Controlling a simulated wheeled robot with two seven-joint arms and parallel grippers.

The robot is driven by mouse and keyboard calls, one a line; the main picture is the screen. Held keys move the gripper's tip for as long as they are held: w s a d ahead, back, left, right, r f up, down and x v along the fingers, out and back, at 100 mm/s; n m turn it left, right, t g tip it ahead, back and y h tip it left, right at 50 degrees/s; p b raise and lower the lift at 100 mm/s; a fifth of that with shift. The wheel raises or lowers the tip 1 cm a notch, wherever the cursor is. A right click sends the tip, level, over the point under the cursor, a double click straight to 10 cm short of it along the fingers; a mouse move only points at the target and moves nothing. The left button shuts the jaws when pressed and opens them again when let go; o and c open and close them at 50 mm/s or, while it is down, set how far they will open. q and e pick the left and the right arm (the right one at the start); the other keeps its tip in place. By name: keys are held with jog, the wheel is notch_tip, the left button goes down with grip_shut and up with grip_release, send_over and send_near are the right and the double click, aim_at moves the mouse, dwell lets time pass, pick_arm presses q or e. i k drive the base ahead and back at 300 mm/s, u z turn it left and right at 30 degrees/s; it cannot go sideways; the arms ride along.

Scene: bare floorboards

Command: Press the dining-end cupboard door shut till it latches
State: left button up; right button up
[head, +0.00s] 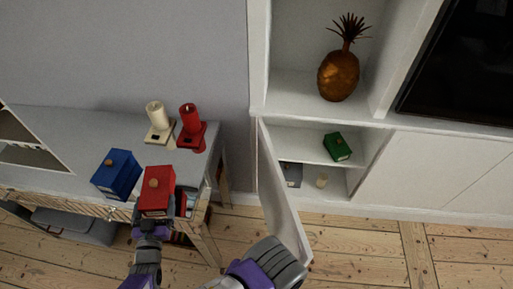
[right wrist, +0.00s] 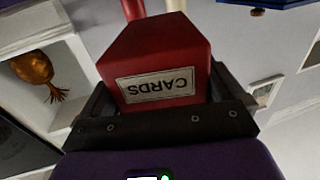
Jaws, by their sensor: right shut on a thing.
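The cupboard door (head: 282,200) is white and stands open, swung out over the floor from the left edge of the cupboard opening. Inside the cupboard (head: 290,145) are a green box (head: 337,147) on the shelf and a dark grey box (head: 293,174) and a small cream object (head: 322,181) below. My right gripper (head: 152,213) is left of the door, apart from it, shut on a red box (head: 157,187). In the right wrist view the red box (right wrist: 155,60) sits between the fingers (right wrist: 160,100), its CARDS label upside down.
A pineapple ornament (head: 338,75) stands in the niche above the cupboard. Bare floorboards (head: 365,250) lie right of the door.

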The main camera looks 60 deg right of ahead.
aim_at(283, 221)
jog(key=k, duration=1.05)
jog(key=u, duration=1.55)
jog(key=k, duration=2.1)
jog(key=z, duration=2.05)
jog(key=i, duration=1.4)
